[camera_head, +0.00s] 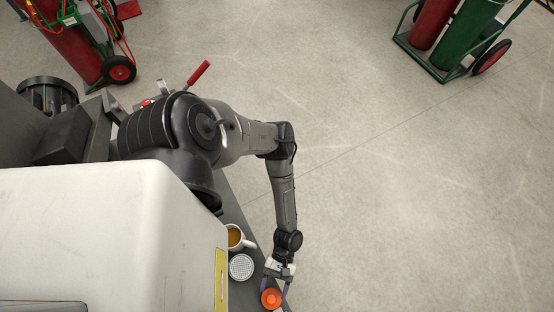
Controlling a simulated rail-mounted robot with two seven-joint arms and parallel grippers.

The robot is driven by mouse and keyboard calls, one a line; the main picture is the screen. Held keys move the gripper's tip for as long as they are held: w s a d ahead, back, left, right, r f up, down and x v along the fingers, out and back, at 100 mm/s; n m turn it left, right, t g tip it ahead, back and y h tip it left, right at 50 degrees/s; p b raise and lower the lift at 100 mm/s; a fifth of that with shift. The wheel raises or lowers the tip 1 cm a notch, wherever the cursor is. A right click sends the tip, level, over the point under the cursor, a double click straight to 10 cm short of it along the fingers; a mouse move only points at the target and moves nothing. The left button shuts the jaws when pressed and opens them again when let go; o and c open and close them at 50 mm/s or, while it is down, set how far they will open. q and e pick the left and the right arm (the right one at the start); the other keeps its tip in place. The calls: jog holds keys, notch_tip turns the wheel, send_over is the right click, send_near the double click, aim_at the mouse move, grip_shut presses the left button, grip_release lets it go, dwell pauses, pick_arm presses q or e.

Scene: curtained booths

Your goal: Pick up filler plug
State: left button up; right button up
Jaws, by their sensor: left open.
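The filler plug (271,299) appears to be the round orange piece with a darker centre, low in the head view on the grey bench by its right edge. My left gripper (277,292) is over the bench edge, pointing down the picture. It is open, with a finger on either side of the orange piece. I cannot tell whether the fingers touch it or how high they are above the bench. My right gripper is not in view.
On the grey bench (233,210), a white mug (236,238) with brownish contents and a white perforated disc (241,267) stand left of the gripper. Gas cylinder carts stand at top left (118,70) and top right (447,64). Open concrete floor lies to the right.

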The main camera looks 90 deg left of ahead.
aim_at(272, 297)
pick_arm(q)
jog(key=shift+x, duration=1.8)
jog(key=shift+r, duration=0.15)
jog(key=c, duration=1)
